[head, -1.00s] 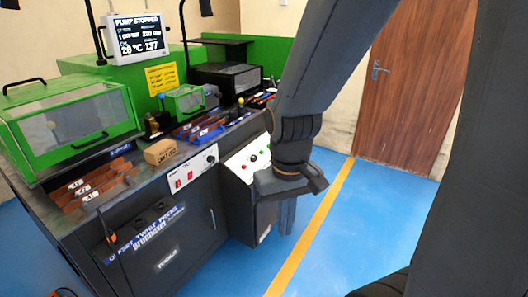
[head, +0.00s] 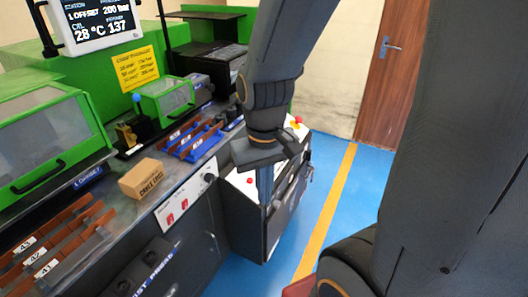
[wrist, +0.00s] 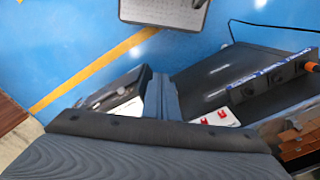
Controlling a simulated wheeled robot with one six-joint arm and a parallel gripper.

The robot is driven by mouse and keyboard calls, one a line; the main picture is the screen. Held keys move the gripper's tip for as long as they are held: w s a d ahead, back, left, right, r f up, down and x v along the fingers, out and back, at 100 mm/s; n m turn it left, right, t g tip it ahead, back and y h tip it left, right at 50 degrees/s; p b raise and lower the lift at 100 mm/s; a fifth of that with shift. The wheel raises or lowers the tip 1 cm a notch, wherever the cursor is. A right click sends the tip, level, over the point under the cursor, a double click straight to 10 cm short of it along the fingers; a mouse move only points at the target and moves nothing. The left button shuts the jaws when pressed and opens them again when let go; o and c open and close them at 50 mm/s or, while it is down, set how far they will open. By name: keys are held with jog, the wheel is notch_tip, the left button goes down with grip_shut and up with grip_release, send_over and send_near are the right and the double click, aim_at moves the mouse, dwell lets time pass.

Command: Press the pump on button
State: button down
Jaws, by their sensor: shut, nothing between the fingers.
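The sloped white control panel (head: 240,181) is on the right-hand cabinet of the bench. A red button (head: 250,181) shows on its left part, and a red and yellow control (head: 298,120) shows at its far end. My gripper (head: 265,200) is shut and empty, pointing down in front of the panel. It hides the panel's middle, and I see no green button now. I cannot tell whether the fingers touch the panel. In the wrist view the shut fingers (wrist: 161,80) stand beside part of the white panel (wrist: 126,108).
A white plate with red switches (head: 184,204) is on the bench front. A cardboard box (head: 146,179), blue tray (head: 195,143) and green-framed guard (head: 166,98) are on the bench. The monitor (head: 92,22) is cut off at the top.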

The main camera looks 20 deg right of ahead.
jog(key=shift+s, duration=0.1)
jog(key=w+d+f+m+t+y+p, duration=0.1)
jog(key=w+d+f+m+t, duration=0.1)
jog(key=w+d, duration=0.5)
jog(key=w+d+f+m+t+y+p, duration=0.1)
jog(key=w+d+f+t, duration=0.4)
jog(key=w, duration=0.7)
jog(key=w+d+f+m+t+y+p, duration=0.1)
jog(key=w+d+f+m+t+y, duration=0.1)
jog(key=w+d+t, duration=0.4)
jog(key=shift+w+d+f+m+y, duration=0.4)
jog(key=shift+w+d+f+m, duration=0.65)
jog(key=shift+w+d, duration=1.1)
jog(key=shift+w+a+r, duration=0.1)
jog(key=shift+w, duration=0.05)
jog(key=w+f+b, duration=0.1)
jog(key=f+b, duration=0.1)
jog(key=a+f+b, duration=0.1)
jog(key=f+b, duration=0.1)
jog(key=w+a+f+b, duration=0.1)
jog(key=f+b, duration=0.1)
jog(key=shift+w+f, duration=0.3)
jog(key=shift+f, duration=0.1)
jog(key=shift+w+a+f, duration=0.15)
jog(key=shift+w+f, duration=0.1)
jog(key=shift+f, duration=0.2)
jog(key=shift+f, duration=0.1)
